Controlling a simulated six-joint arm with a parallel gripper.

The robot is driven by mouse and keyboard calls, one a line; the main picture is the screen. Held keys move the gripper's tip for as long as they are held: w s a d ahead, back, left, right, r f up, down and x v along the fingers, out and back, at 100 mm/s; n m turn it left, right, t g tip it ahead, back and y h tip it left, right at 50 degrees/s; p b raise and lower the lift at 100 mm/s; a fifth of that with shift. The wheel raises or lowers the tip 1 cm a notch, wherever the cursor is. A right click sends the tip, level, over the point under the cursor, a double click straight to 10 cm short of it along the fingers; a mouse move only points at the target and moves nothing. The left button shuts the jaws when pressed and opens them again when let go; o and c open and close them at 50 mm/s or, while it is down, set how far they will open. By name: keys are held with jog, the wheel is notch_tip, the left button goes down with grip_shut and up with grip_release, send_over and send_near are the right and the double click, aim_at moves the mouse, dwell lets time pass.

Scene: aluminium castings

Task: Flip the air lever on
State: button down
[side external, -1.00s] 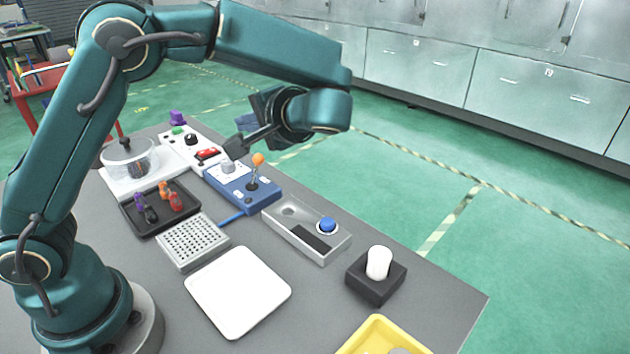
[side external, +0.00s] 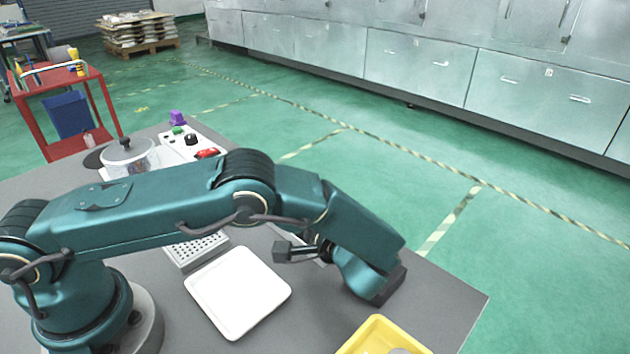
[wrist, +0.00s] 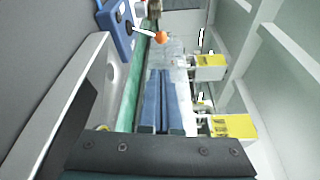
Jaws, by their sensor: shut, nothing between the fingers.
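The air lever, a stick with an orange ball knob (wrist: 161,38), shows near the top of the wrist view. Its stem leads left to the blue box (wrist: 116,28), so it looks tilted there because of the camera's angle. In the side view both are hidden behind my arm. My gripper (side external: 283,252) is shut and empty, low over the table beside the white tray, and apart from the lever. In the wrist view its two blue-grey fingers (wrist: 160,74) lie side by side, with the orange knob beyond their tips.
The white tray (side external: 238,292) lies in front of my arm, with a yellow tray (side external: 378,338) at the front edge. A grey panel (wrist: 72,85) runs along the left of the wrist view. A clear pot (side external: 130,158) and a red button (side external: 207,153) stand at the back left.

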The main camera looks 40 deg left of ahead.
jog(key=x, duration=1)
jog(key=shift+a, duration=0.1)
